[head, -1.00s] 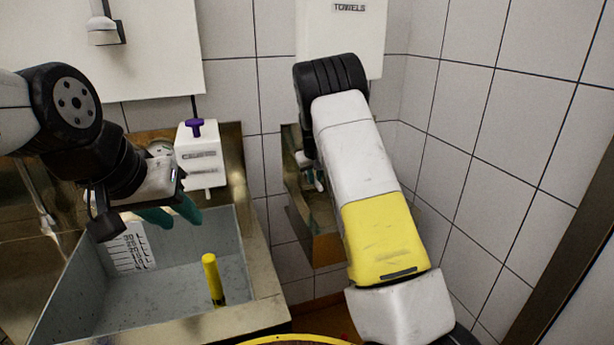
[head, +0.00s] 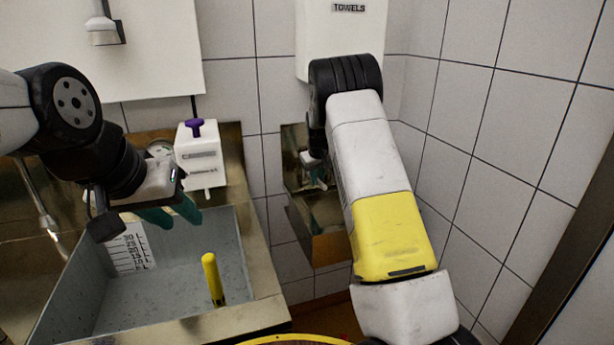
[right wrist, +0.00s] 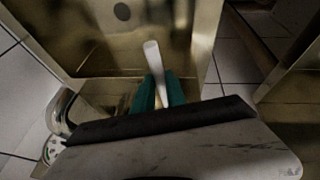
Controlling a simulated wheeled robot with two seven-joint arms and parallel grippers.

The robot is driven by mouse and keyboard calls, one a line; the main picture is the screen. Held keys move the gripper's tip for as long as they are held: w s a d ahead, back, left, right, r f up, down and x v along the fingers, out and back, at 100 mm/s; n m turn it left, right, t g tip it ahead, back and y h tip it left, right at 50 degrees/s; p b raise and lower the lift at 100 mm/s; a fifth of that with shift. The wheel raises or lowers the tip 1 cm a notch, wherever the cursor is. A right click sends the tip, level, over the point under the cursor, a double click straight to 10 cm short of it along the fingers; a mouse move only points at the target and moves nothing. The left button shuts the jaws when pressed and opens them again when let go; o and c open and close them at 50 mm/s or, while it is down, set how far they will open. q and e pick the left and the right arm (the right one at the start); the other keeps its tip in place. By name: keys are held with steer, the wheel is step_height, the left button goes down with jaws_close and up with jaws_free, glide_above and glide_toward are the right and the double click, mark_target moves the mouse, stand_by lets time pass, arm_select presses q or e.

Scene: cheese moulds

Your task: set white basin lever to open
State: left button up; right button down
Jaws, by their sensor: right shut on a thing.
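In the right wrist view, a white lever (right wrist: 151,54) stands out between the two teal fingers of my right gripper (right wrist: 158,91), which is shut on it. The lever lies in front of a brassy metal basin (right wrist: 110,55). In the head view the basin (head: 325,247) is a small metal unit on the tiled wall. My right gripper (head: 319,180) is at its upper part, and the lever is hardly visible there. My left gripper (head: 180,215) hangs empty over the larger sink, its teal fingers looking apart.
The grey-lined sink (head: 205,285) with a yellow-topped peg (head: 211,275) is at lower left. A white box with a purple knob (head: 200,160) stands behind it. A towel dispenser (head: 340,35) hangs above my right arm. A tiled wall closes the right side.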

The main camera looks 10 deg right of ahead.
steer(key=d+n, duration=0.1)
steer(key=w+d+n+y, duration=0.1)
steer(key=d+n, duration=0.1)
steer(key=shift+w+d+n+y, duration=0.25)
steer(key=shift+d+n+y, duration=0.05)
steer(key=shift+d, duration=0.05)
steer(key=c, duration=1.4)
jaws_free()
steer(key=shift+o, duration=0.2)
steer(key=v, duration=0.7)
steer(key=shift+r, duration=0.35)
steer(key=shift+s, duration=0.1)
